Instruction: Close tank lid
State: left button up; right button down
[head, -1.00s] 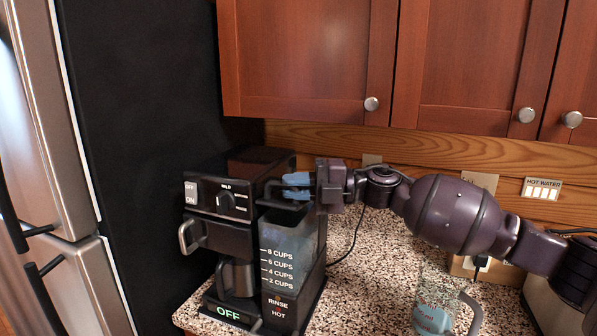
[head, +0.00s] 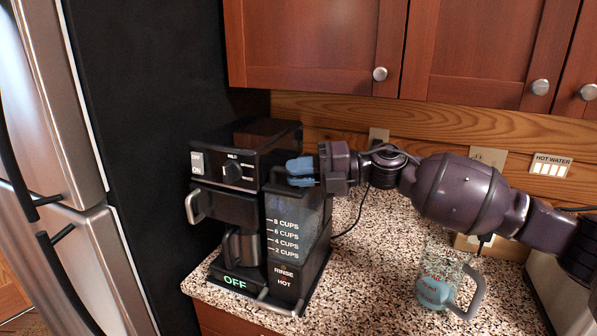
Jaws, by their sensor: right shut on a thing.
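The black coffee maker (head: 245,160) stands on the speckled counter. Its water tank (head: 298,225), with cup marks on the front, is at its right side. The dark tank lid (head: 277,182) lies across the tank's top and looks about level; whether it is fully seated cannot be told. My right gripper (head: 302,172), with light blue fingers, reaches in from the right at the lid and is shut on it; the fingers partly hide the lid. My left gripper is not in view.
A clear pitcher (head: 440,275) with a grey handle stands on the counter (head: 365,260) below my right arm. A metal carafe (head: 242,247) sits in the coffee maker. A fridge (head: 60,190) is at the left; wooden cabinets (head: 310,45) hang above.

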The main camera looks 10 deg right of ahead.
jog(key=c, duration=1.4)
grip_release()
jog(key=shift+f, duration=0.15)
jog(key=shift+d, duration=0.1)
jog(key=f+b+v, duration=0.1)
jog(key=b+v, duration=0.1)
jog(key=v, duration=0.8)
jog(key=shift+d+r, duration=0.35)
jog(key=shift+r, duration=0.15)
jog(key=shift+s, duration=0.1)
